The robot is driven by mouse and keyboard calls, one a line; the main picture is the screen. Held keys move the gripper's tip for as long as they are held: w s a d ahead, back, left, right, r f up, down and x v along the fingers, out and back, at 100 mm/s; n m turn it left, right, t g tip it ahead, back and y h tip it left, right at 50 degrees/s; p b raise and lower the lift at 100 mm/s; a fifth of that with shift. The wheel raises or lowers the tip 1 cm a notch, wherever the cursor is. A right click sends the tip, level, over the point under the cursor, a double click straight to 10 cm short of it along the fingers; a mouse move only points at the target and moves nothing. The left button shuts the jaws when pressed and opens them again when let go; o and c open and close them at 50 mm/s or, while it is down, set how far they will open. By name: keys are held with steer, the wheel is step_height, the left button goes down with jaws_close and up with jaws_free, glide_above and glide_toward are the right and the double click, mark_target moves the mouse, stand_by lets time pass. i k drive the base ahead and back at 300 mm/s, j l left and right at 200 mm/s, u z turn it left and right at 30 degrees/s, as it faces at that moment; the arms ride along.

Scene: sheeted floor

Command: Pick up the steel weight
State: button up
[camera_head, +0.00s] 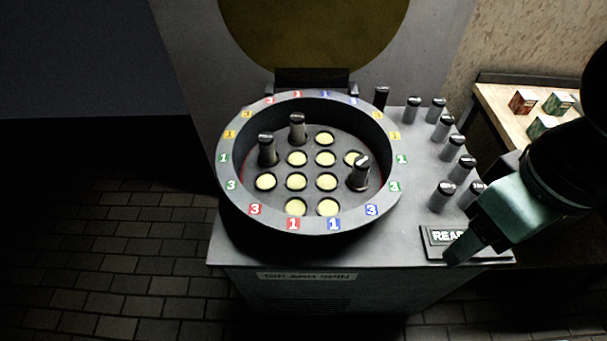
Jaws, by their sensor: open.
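Several dark grey steel weights, short cylinders with pale bands near their tops, show in the head view. One (445,196) stands on the right of the grey machine top, close to my gripper (465,246). Others stand behind it, such as one (413,109) at the back. Three weights are in the round dish (230,205): one upright at the back (297,128), one upright at the left (267,149), and one tilted at the right (360,172). My gripper is open, low at the right front of the machine. Only one finger shows clearly, and I see no weight held.
The dish has a raised, numbered rim and several pale round spots. A sign (440,236) lies partly behind my gripper. A wooden table (500,104) with small boxes (558,103) stands at the right. The tiled floor (120,240) at the left is clear.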

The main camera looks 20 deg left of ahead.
mark_target(438, 106)
steer(key=i+l+u, duration=0.3)
steer(key=l+u, duration=0.15)
steer(key=i+l+u, duration=0.2)
steer(key=l, duration=0.25)
steer(key=l+u, duration=0.25)
